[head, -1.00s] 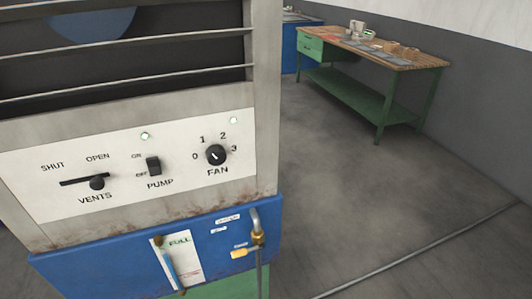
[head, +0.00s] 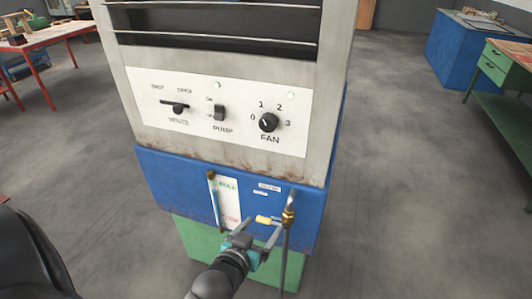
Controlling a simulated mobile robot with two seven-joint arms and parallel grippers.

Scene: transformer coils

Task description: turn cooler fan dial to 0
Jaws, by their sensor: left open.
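The cooler (head: 232,175) stands in front of me in the head view, with a white control panel (head: 190,132) on its upper body. The black fan dial (head: 269,122) is at the panel's right end, with 0, 1, 2 and 3 around it. A small pale mark shows on the dial; I cannot tell for sure which number it points to. My left gripper (head: 260,229) is open and empty, low in front of the blue lower part, below the dial and apart from it. My right gripper is out of view.
The pump switch (head: 219,113) and vents slider (head: 178,107) sit left of the dial. A brass tap with a pipe (head: 288,215) stands right beside my left gripper. Red table (head: 50,37) at left, green bench (head: 500,70) at right. Floor around is open.

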